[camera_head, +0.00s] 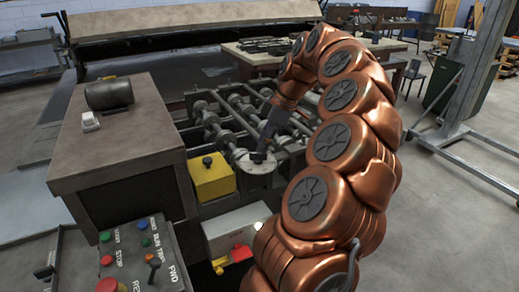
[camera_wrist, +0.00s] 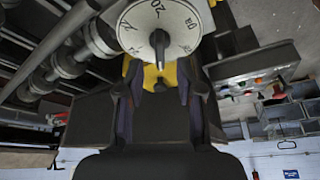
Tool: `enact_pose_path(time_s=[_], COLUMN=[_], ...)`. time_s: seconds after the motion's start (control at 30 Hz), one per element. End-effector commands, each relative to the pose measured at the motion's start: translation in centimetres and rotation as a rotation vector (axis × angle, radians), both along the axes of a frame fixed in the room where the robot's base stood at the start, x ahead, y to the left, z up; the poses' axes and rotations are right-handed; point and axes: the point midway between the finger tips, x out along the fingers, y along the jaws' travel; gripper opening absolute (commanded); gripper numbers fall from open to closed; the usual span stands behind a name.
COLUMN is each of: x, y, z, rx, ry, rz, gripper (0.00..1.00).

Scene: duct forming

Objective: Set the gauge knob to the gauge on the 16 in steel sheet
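The gauge knob is a black pointer knob (camera_head: 257,157) on a round pale dial (camera_head: 248,167) beside the machine's rollers. In the wrist view the dial (camera_wrist: 142,22) shows near the top, with a readable 20 and other marks, and the black knob (camera_wrist: 159,48) hangs at its centre. My gripper (camera_head: 264,145) is close above the knob in the head view. In the wrist view its fingers (camera_wrist: 160,80) are apart, with the knob just past their tips; contact cannot be told. No sheet with a readable gauge or size mark shows.
A yellow box (camera_head: 212,178) stands left of the dial. A control panel (camera_head: 136,258) with several buttons is at the front left. A brown cabinet (camera_head: 120,140) carries a dark cylinder (camera_head: 109,94) and a small white device (camera_head: 90,121). Rollers (camera_head: 215,120) lie behind the dial.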

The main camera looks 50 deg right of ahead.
Motion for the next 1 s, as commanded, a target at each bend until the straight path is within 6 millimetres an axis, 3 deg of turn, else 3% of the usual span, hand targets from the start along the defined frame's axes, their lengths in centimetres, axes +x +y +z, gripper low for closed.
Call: enact_pose_path(time_s=[0.4, 0.77, 1.0], x=[0.9, 1.0, 1.0], y=[0.8, 0.9, 0.9], z=[-3.0, -3.4, -3.4], rx=[0.002, 0.001, 0.001], ry=[0.0, -0.001, -0.001], rz=[-0.001, -0.002, -0.002], gripper=[0.36, 0.36, 0.15])
